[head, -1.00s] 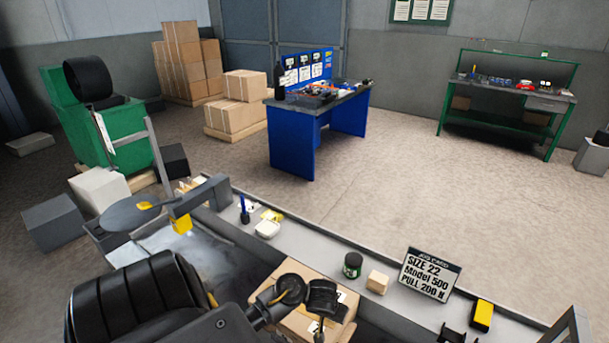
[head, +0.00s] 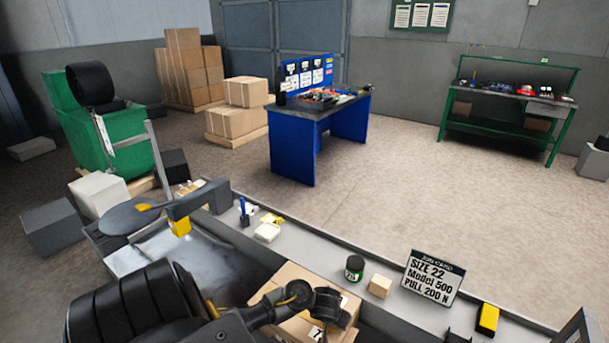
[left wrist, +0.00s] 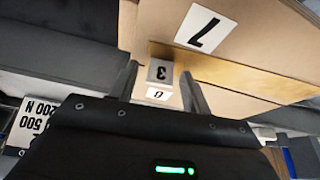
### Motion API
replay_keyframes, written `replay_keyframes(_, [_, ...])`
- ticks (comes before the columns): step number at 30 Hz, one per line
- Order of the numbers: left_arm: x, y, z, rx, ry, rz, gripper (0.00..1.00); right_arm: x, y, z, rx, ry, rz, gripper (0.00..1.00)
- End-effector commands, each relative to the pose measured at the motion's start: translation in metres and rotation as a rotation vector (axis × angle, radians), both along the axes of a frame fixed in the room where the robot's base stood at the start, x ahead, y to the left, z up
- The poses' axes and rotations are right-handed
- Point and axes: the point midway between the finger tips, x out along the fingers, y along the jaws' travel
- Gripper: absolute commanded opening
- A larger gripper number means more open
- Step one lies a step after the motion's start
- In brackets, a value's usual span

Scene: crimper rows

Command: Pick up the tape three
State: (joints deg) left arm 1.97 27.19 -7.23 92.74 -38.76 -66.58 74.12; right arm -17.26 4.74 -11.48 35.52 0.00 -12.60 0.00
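A small grey piece marked 3 (left wrist: 160,72) shows between the fingertips of my left gripper (left wrist: 158,75) in the left wrist view. I take it for tape three; its full shape is hidden. A white label marked 0 (left wrist: 158,95) is just nearer, between the fingers. The left gripper is open, with gaps on both sides of the piece. In the head view my left arm reaches over a cardboard box (head: 283,281) on the counter and hides the fingertips. My right gripper is not in view.
The counter (head: 330,250) also holds a job card sign (head: 432,278), a dark jar (head: 355,267), a tan block (head: 380,286) and a yellow-black item (head: 487,319). A white labelled cardboard surface (left wrist: 235,60) is close beyond the fingers. A blue workbench (head: 300,150) stands beyond.

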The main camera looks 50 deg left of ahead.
Motion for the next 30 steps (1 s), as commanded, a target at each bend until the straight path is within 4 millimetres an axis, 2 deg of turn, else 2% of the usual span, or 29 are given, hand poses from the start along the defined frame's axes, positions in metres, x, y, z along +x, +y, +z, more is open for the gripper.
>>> replay_keyframes(1, [0.0, 0.0, 0.0, 0.0, 0.0, 0.0, 0.41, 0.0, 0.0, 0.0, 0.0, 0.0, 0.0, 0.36])
replay_keyframes(9, [0.0, 0.0, 0.0, 0.0, 0.0, 0.0, 0.06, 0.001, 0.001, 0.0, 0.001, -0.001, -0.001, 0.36])
replay_keyframes(20, [0.0, -0.001, 0.005, -0.002, 0.0, -0.001, 0.05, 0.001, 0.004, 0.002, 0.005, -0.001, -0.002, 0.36])
replay_keyframes(23, [0.0, -0.001, 0.015, -0.003, -0.001, 0.0, 0.05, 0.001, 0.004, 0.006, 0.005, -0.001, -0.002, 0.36])
replay_keyframes(26, [0.001, -0.002, 0.032, -0.005, -0.003, 0.002, 0.05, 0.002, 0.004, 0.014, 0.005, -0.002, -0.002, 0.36])
replay_keyframes(30, [-0.019, -0.01, 0.061, -0.004, -0.001, 0.0, 0.05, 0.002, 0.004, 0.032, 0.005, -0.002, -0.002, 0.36])
